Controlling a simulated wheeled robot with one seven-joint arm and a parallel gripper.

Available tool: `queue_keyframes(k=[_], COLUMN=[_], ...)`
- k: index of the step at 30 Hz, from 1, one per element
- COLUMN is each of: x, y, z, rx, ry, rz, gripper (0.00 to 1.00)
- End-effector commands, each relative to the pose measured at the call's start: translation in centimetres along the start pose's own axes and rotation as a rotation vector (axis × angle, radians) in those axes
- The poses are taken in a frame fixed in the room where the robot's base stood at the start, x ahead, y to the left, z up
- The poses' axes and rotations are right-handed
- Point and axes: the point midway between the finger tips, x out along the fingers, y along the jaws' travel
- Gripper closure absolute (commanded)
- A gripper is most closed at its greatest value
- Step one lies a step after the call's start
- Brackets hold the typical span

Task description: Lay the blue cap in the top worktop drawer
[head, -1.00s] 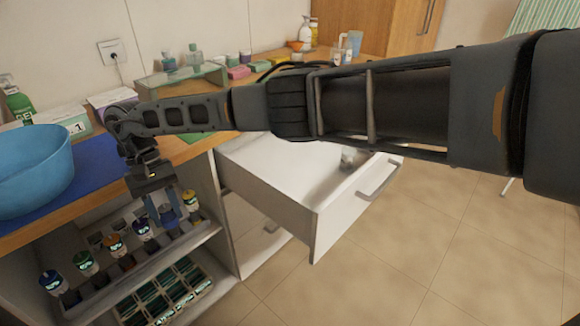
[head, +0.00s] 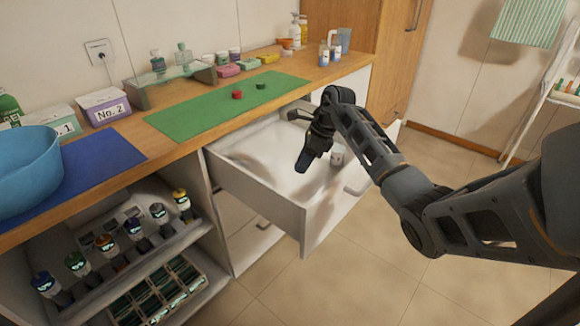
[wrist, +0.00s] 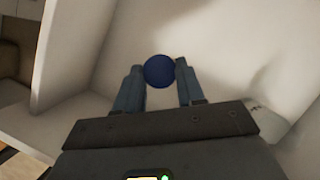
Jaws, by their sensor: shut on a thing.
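The blue cap (wrist: 159,71) is a round dark blue disc between my two fingertips in the wrist view. My gripper (head: 303,163) is shut on it. In the head view the gripper points down over the inside of the open top worktop drawer (head: 325,212); the cap cannot be made out there. The drawer is white and pulled well out, and its floor also shows in the wrist view (wrist: 225,45). How high the cap is above the floor is hard to tell.
A small whitish object (head: 337,158) is in the drawer, right of my gripper. A red cap (head: 237,94) and a green cap (head: 261,86) lie on the green mat (head: 200,118). Several bottles (head: 134,229) stand on the shelf at left. The drawer's left part is clear.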

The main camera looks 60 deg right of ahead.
Motion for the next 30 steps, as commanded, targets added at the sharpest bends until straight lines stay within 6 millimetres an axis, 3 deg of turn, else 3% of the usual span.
queue_keyframes(k=[9, 24, 30], x=[4.1, 9.0, 9.3], y=[-0.1, -0.1, -0.2], z=[-2.6, -4.6, -4.7], rx=[0.038, 0.035, 0.033], ry=[0.002, 0.001, 0.001], rz=[-0.012, -0.012, -0.015], gripper=[0.94, 0.94, 0.94])
